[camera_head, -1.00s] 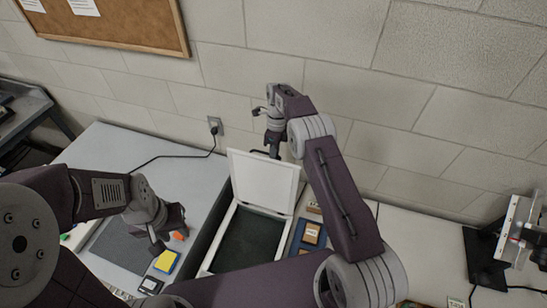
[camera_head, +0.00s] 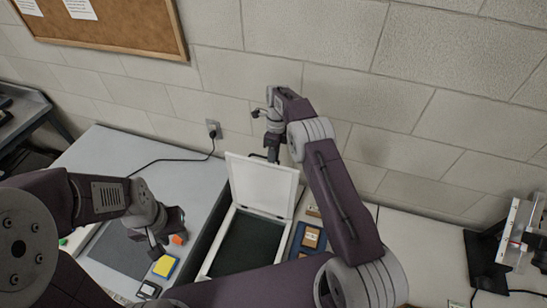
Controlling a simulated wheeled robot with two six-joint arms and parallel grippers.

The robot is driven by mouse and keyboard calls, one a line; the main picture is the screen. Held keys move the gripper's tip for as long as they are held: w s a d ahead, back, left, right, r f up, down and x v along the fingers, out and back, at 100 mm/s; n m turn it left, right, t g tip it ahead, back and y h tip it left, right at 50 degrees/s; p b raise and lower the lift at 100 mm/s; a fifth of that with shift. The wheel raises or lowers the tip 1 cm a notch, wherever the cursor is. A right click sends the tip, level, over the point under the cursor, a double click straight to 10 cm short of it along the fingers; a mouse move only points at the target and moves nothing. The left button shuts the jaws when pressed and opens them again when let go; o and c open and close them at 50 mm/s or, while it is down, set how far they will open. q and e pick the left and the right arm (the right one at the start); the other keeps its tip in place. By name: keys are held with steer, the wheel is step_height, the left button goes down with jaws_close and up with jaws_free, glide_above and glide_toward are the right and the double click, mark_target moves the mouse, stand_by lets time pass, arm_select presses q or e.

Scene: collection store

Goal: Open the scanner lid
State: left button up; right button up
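The scanner (camera_head: 209,262) stands on the table with its dark glass bed (camera_head: 245,242) uncovered. Its white lid (camera_head: 262,184) is raised, tilted up toward the wall. My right gripper (camera_head: 272,155) is at the lid's upper edge, on its far side; its fingertips are partly hidden behind the lid, so I cannot tell whether it touches the lid or is open or shut. My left gripper (camera_head: 157,250) hangs over the left of the table, beside a yellow block and apart from the scanner; its finger gap is not clear.
A yellow block (camera_head: 165,266) and an orange piece (camera_head: 179,239) lie near a grey mat (camera_head: 118,250), left of the scanner. Small framed items (camera_head: 311,238) lie close to its right. A cable (camera_head: 165,157) runs to a wall outlet (camera_head: 213,129). A device (camera_head: 518,235) stands far right.

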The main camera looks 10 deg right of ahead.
step_height(320, 180, up, 9)
steer(key=w+p, duration=0.1)
steer(key=p, duration=0.4)
steer(key=shift+w+d+p, duration=0.2)
steer(key=shift+d+p, duration=0.1)
steer(key=shift+d, duration=0.15)
steer(key=shift+f, duration=0.1)
